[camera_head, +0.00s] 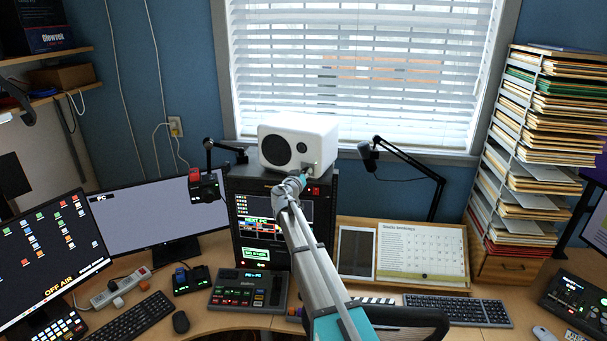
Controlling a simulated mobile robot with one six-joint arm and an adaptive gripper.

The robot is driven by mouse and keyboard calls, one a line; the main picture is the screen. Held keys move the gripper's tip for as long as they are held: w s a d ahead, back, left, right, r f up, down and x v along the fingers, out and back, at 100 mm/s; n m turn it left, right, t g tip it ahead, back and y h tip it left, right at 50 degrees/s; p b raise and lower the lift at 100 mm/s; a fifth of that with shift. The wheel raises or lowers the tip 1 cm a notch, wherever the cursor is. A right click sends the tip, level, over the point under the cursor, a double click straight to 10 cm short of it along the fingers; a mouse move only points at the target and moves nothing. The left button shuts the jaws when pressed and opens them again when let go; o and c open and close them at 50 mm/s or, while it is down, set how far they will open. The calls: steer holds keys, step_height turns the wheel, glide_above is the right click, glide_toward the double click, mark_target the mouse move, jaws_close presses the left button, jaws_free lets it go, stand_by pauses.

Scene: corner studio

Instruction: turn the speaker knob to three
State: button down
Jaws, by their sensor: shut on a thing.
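A white speaker (322,132) stands on top of a black rack unit (240,195) in front of the window. Its front has a large dark round cone and a smaller dark round one at the upper right. My arm reaches up from the bottom of the view to the speaker's lower right front. My gripper (304,174) is small in the picture and is shut at the spot where the speaker knob would sit. The knob itself is hidden behind the gripper, and its setting cannot be read.
A microphone on a black boom arm (412,163) stands right of the speaker. A control panel (247,291) is below the rack. A tall paper shelf (535,150) stands at the right.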

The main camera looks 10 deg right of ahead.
steer(key=shift+c, duration=2.2)
jaws_free()
steer(key=v, duration=1.2)
steer(key=shift+f, duration=0.1)
